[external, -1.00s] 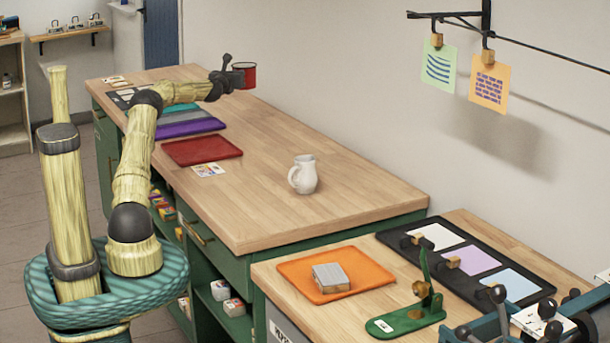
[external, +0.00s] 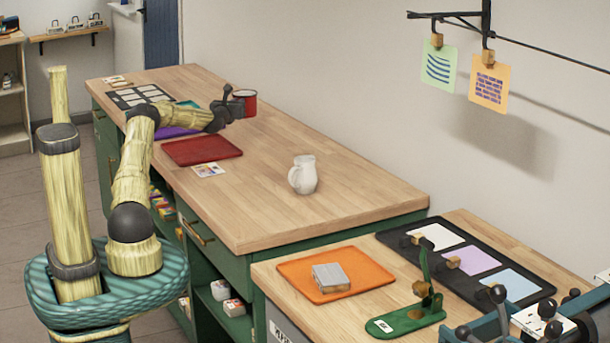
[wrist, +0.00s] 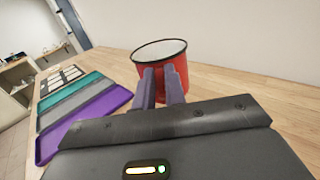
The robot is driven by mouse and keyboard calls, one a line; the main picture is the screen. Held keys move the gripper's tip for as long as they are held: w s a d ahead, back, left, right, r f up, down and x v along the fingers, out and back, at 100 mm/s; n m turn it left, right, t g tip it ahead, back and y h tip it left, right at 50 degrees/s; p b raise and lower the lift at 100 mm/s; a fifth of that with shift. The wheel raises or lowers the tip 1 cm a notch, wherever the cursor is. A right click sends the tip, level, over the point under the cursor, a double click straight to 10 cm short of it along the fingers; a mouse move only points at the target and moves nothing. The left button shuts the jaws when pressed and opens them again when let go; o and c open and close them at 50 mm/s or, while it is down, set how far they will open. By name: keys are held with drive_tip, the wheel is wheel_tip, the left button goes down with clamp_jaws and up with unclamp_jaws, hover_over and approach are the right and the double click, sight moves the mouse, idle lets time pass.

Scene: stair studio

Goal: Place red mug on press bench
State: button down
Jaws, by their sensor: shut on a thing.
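A red mug (external: 246,101) with a dark rim is at the end of my arm, over the back part of the long wooden bench. My gripper (external: 232,103) is shut on the mug; the wrist view shows both fingers (wrist: 160,85) against the near side of the red mug (wrist: 182,79), which looks upright. I cannot tell whether its base touches the wood. The nearer wooden bench (external: 449,220), with a press-like machine (external: 540,318) at its right end, stands at the lower right.
A white pitcher (external: 303,175) stands mid-bench. A red tray (external: 202,151), a purple tray (wrist: 100,121) and cards lie along the left side. The nearer bench holds an orange tray (external: 293,277), a green stapler-like tool (external: 405,320) and a black board with coloured sheets (external: 466,257).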

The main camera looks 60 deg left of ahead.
wheel_tip(320, 180, down, 6)
drive_tip(key=shift+r, duration=0.25)
drive_tip(key=shift+f, duration=1.85)
drive_tip(key=shift+f, duration=0.1)
drive_tip(key=c, duration=1.5)
unclamp_jaws()
drive_tip(key=shift+o, duration=0.2)
drive_tip(key=shift+v, duration=6.05)
drive_tip(key=shift+o, duration=0.4)
drive_tip(key=shift+a, duration=0.1)
